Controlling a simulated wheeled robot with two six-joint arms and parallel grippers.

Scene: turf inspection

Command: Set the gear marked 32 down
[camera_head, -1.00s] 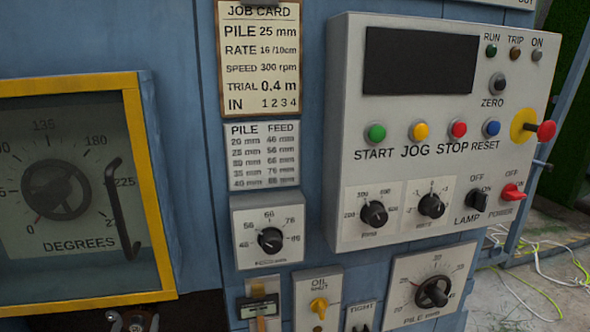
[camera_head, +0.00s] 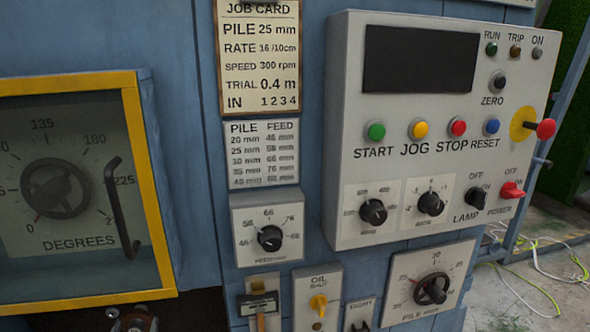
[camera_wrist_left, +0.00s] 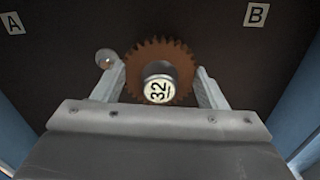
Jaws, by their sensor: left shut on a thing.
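The gear marked 32 (camera_wrist_left: 177,52) is a rust-brown toothed disc in the left wrist view. Its pale hub (camera_wrist_left: 158,89) carries the black number 32, turned sideways. My left gripper (camera_wrist_left: 160,80) is shut on the gear, with one pale finger on each side of it. Behind the gear is a dark surface with label A (camera_wrist_left: 13,23) at the upper left and label B (camera_wrist_left: 256,15) at the upper right. I cannot tell whether the gear touches that surface. My right gripper is not in view.
A small round metal stud (camera_wrist_left: 105,58) shows left of the gear. In the head view, a yellow-framed window (camera_head: 140,150) stands left, above a dark opening (camera_head: 195,308). A control box (camera_head: 345,130) juts out at the right. Cables (camera_head: 540,270) lie on the floor.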

